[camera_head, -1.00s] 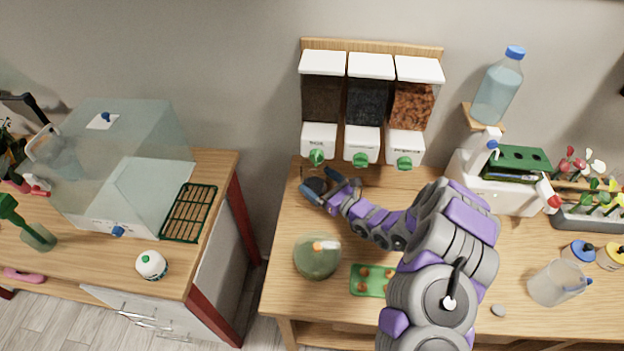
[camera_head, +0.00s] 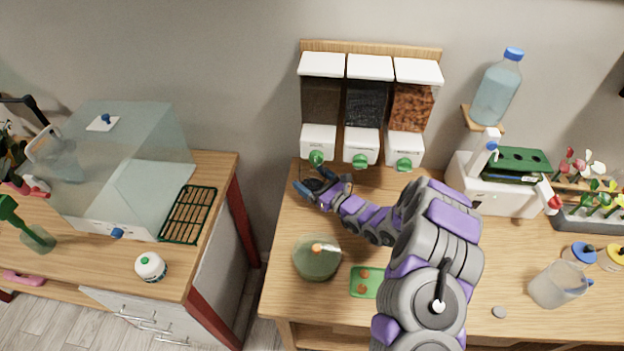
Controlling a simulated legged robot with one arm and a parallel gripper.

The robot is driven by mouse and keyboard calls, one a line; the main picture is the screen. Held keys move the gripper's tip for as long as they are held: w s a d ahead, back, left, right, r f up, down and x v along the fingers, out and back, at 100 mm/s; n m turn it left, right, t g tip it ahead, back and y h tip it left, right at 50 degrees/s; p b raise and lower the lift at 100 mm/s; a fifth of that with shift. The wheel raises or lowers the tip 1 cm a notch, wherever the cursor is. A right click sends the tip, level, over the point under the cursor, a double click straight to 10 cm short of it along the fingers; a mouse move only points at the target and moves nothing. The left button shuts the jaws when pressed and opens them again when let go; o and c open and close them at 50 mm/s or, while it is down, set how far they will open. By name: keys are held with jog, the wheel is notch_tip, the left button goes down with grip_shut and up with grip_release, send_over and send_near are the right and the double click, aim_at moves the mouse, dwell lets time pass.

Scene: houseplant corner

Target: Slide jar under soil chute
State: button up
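A small clear jar (camera_head: 315,184) with a dark bottom stands at the table's back left, below and close to the leftmost soil dispenser (camera_head: 322,105). That dispenser's green-knobbed chute (camera_head: 317,158) is just above and behind it. My gripper (camera_head: 316,186) is low over the table with its fingers apart, one on either side of the jar. The fingers partly hide the jar. I cannot tell whether they touch it, or whether it is exactly under the outlet.
Two more dispensers, dark (camera_head: 367,105) and reddish (camera_head: 412,107), hang to the right. A round glass bowl (camera_head: 317,262) and a green tray (camera_head: 366,283) are in front of my gripper. A white machine (camera_head: 490,190) stands right. The table's left edge is near the jar.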

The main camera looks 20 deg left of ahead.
jog(key=shift+w+d, duration=0.1)
jog(key=c, duration=0.3)
jog(key=shift+d, duration=0.15)
jog(key=shift+d+f, duration=0.1)
jog(key=shift+d, duration=0.1)
jog(key=shift+s+d, duration=0.2)
jog(key=shift+d, duration=0.05)
jog(key=o, duration=1)
jog(key=shift+d, duration=0.15)
jog(key=shift+s, duration=0.1)
